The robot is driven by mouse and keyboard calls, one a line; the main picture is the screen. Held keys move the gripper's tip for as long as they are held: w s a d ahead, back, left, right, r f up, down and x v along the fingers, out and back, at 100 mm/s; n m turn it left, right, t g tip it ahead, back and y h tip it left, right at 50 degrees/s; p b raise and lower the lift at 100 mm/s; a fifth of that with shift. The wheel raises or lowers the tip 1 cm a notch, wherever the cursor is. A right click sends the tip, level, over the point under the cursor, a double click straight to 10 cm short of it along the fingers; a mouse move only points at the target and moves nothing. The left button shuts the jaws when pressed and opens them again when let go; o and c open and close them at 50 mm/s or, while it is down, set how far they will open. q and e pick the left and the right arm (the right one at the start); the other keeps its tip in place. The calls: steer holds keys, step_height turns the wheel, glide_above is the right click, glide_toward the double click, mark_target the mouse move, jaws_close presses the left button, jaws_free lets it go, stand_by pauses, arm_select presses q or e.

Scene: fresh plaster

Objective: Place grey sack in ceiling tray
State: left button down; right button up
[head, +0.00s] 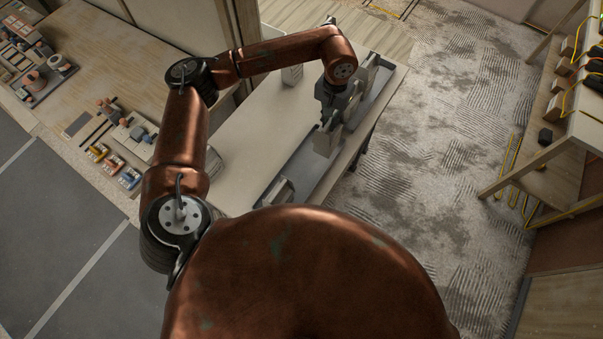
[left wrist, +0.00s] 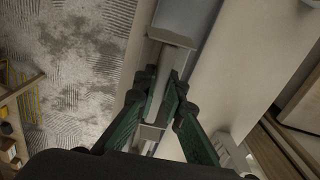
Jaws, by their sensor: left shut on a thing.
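My left gripper (head: 328,115) is over the pale table, low above the long grey tray (head: 303,167). I cannot tell whether the sack touches the tray floor. No label shows which tray is the ceiling one. My right gripper is out of view.
Another grey upright piece (head: 366,73) stands at the tray's far end, and a grey piece (head: 281,191) at its near end. A shelf rack (head: 560,140) stands at the right, past open patterned floor.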

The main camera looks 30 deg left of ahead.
arm_select(q)
steer(key=w+a+r+p, duration=0.1)
steer(key=w+a, duration=0.3)
steer(key=a, duration=0.3)
steer(key=s+d+f+p, duration=0.1)
steer(key=s+f+p, duration=0.6)
steer(key=s+f, duration=0.5)
steer(key=shift+s+d+f+m, duration=0.3)
steer(key=shift+s+d+f, duration=0.05)
steer(key=shift+s, duration=0.1)
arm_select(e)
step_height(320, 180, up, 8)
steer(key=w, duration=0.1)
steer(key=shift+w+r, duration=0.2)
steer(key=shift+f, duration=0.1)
arm_select(q)
steer(key=shift+f, duration=0.15)
steer(key=c, duration=2)
jaws_free()
